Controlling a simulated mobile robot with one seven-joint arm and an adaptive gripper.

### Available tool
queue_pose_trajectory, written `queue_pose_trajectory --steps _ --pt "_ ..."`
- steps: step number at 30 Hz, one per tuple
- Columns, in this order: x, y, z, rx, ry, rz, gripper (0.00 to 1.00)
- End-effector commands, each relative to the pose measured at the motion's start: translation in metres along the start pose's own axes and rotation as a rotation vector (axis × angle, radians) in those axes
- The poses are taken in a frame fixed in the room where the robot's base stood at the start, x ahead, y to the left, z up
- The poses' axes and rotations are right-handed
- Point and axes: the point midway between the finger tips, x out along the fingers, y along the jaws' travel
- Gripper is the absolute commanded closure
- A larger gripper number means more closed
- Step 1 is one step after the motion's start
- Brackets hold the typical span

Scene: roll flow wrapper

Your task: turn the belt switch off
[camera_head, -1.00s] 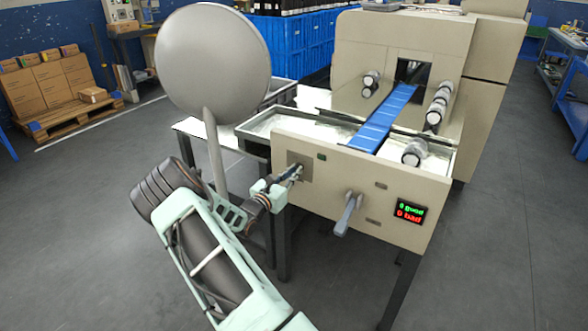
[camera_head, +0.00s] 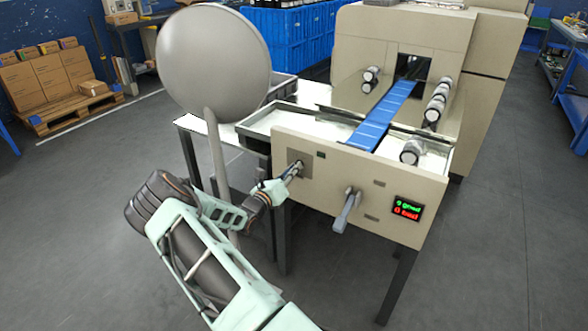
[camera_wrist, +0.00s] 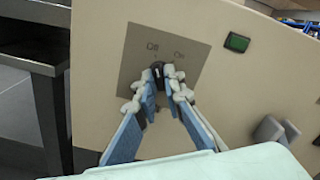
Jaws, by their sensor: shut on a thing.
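The belt switch is a small black knob (camera_wrist: 157,70) on a grey plate (camera_wrist: 197,50) marked Off at left and On at right. Its upper end shows between my fingertips, nearer the Off mark; its exact angle is hard to tell. My gripper (camera_wrist: 160,88) is shut on the knob, a finger on each side. In the head view my gripper (camera_head: 292,172) reaches the left part of the beige front panel (camera_head: 335,190), and its fingers hide the knob.
A small green indicator (camera_wrist: 237,42) sits right of the plate. A grey lever handle (camera_head: 347,212) sticks out of the panel, left of the lit display (camera_head: 407,209). The blue belt (camera_head: 383,118) runs behind the panel. Open floor lies in front.

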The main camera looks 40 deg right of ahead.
Motion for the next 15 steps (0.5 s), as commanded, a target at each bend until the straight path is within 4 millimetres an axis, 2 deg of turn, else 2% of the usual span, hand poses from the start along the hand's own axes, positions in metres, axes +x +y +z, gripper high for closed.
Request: queue_pose_trajectory --steps 10,11,15 --pt "-0.0004 0.0003 -0.0006 -0.003 0.0 0.001 1.0" --pt "-0.0004 0.0003 -0.0006 -0.003 0.0 0.001 0.89" --pt "-0.0003 0.0003 -0.0005 -0.003 0.0 0.001 0.73"
